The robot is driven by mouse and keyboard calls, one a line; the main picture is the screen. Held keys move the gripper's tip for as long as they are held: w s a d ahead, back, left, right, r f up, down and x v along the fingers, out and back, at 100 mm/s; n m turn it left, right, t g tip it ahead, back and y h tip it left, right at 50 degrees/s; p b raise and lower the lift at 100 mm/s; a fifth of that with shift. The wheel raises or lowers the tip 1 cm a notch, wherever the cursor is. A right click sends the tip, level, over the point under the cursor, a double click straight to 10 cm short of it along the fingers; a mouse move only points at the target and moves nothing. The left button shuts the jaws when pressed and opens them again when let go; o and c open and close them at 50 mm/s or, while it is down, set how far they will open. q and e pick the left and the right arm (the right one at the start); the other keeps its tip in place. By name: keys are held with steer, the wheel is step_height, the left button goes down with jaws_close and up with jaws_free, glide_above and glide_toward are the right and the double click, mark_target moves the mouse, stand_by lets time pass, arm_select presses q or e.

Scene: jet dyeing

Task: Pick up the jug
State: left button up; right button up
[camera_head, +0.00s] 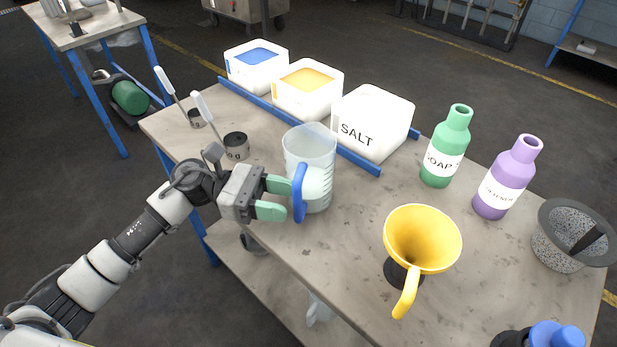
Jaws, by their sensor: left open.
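The jug (311,146) is a translucent, upright measuring jug with a blue handle (299,193). It stands on the table near its left front edge. My left gripper (288,199) comes in from the left with its green fingers at the jug's handle side. One finger reaches up to the handle and the other lies lower, in front of it. The fingers are apart, so the gripper is open. I cannot tell whether a finger touches the handle. My right gripper is not in view.
Two measuring scoops (236,146) stand left. A yellow funnel (421,238), green bottle (446,147), purple bottle (506,178) and mortar (558,246) stand right. Bare tabletop lies between jug and funnel.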

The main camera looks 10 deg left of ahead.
mark_target(292, 201)
arm_select(q)
steer(key=shift+d+r, duration=0.1)
steer(key=shift+d, duration=0.25)
steer(key=d+p, duration=0.2)
steer(key=d, duration=0.2)
steer(key=shift+s+d+r, duration=0.1)
steer(key=shift+s+d, duration=0.05)
steer(key=shift+d, duration=0.15)
steer(key=c, duration=0.8)
jaws_close()
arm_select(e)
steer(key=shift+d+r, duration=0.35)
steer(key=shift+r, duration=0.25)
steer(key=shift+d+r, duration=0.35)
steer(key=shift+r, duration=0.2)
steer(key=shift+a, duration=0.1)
